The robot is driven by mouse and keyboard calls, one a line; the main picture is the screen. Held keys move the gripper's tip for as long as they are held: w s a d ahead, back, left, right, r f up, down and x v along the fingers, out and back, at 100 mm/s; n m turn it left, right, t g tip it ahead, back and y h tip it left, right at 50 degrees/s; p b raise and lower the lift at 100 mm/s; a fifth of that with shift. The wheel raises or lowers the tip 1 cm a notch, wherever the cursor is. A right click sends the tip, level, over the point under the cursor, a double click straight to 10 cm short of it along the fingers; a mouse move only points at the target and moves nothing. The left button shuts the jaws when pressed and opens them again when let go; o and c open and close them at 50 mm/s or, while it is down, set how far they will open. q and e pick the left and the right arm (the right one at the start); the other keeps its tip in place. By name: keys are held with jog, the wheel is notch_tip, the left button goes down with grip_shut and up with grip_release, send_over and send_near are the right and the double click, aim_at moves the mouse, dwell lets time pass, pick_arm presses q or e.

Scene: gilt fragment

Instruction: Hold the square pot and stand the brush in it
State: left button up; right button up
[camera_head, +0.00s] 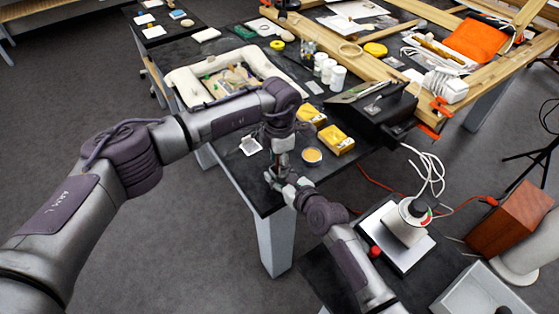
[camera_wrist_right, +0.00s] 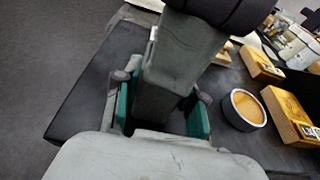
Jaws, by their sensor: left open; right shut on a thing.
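My right gripper (camera_head: 280,182) reaches in from the lower right at the table's near corner. In the right wrist view its green-padded fingers (camera_wrist_right: 161,112) are shut on a dark grey block-like thing, which I take for the square pot (camera_wrist_right: 160,103). My left gripper (camera_head: 277,166) points down from above, right over the right gripper, and is open. In the wrist view a grey part of my left arm covers the top of the pot, so its opening is hidden. I cannot make out the brush; a small reddish bit shows between the grippers.
A round tin (camera_head: 312,156), yellow boxes (camera_head: 336,140) and a white gridded piece (camera_head: 250,146) lie near on the dark table (camera_head: 232,168). A white padded tray (camera_head: 188,86), white jars (camera_head: 338,78) and a wooden frame (camera_head: 385,78) are farther back.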

pick_arm(q)
jog(key=shift+r, duration=3)
pick_arm(e)
jog(key=o, duration=1.2)
jog(key=shift+s, duration=0.1)
jog(key=v, duration=1.1)
jog(key=shift+s+d+r, duration=0.25)
